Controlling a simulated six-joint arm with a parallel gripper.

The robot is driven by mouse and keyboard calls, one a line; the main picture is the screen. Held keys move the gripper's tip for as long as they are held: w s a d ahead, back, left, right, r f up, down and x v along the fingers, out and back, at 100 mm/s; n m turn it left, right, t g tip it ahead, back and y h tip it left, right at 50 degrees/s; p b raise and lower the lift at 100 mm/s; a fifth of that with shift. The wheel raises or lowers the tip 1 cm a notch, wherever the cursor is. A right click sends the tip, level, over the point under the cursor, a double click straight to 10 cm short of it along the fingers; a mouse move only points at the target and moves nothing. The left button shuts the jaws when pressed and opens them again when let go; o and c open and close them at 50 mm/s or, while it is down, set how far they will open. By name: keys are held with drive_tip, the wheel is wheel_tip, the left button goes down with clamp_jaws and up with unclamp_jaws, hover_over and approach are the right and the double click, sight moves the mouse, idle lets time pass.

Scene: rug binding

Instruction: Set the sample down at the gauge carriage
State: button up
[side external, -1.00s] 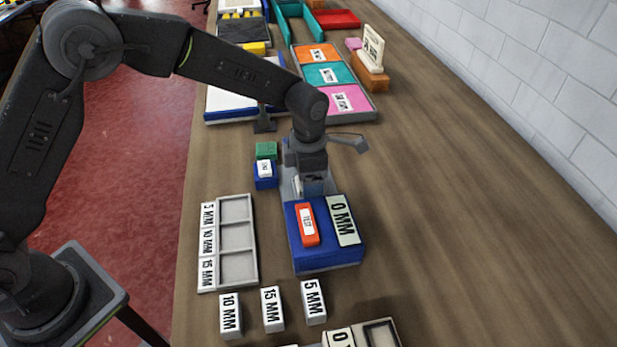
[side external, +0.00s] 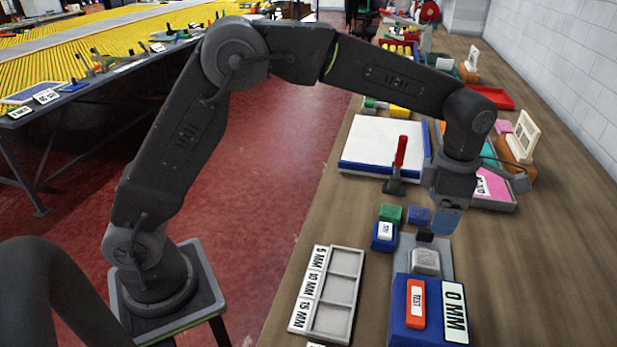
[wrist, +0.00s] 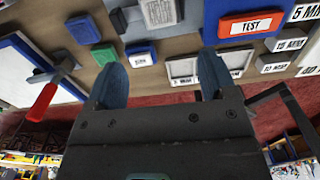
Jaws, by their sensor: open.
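A light grey, rough-topped block (side external: 425,262), which looks like the sample, lies flat on the grey plate (side external: 437,243) of the gauge, against or very close to the blue gauge box (side external: 402,325). I take this plate area as the carriage. The block also shows at the top of the wrist view (wrist: 159,12). The box carries a red TEST button (side external: 415,303) and a 0 MM label (side external: 455,310). My gripper (side external: 446,222) is above the plate, apart from the block. In the wrist view its blue fingers (wrist: 162,75) are spread with nothing between them.
A grey three-compartment tray (side external: 340,290) is empty. A red-handled lever (side external: 400,158) rises behind. The bench to the right is clear.

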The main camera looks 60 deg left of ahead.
drive_tip(key=s+a+r+m+t, duration=0.3)
drive_tip(key=s+a+r+m, duration=0.7)
drive_tip(key=s+m, duration=0.2)
drive_tip(key=s+a+f+m+t, duration=0.1)
drive_tip(key=s+a+m, duration=0.1)
drive_tip(key=s+m, duration=0.5)
drive_tip(key=s+a+f+m+t, duration=0.1)
drive_tip(key=s+a+f+m, duration=0.1)
drive_tip(key=s+m, duration=0.4)
drive_tip(key=shift+s+a+m+t, duration=0.35)
drive_tip(key=shift+a+m, duration=0.2)
drive_tip(key=shift+m, duration=0.25)
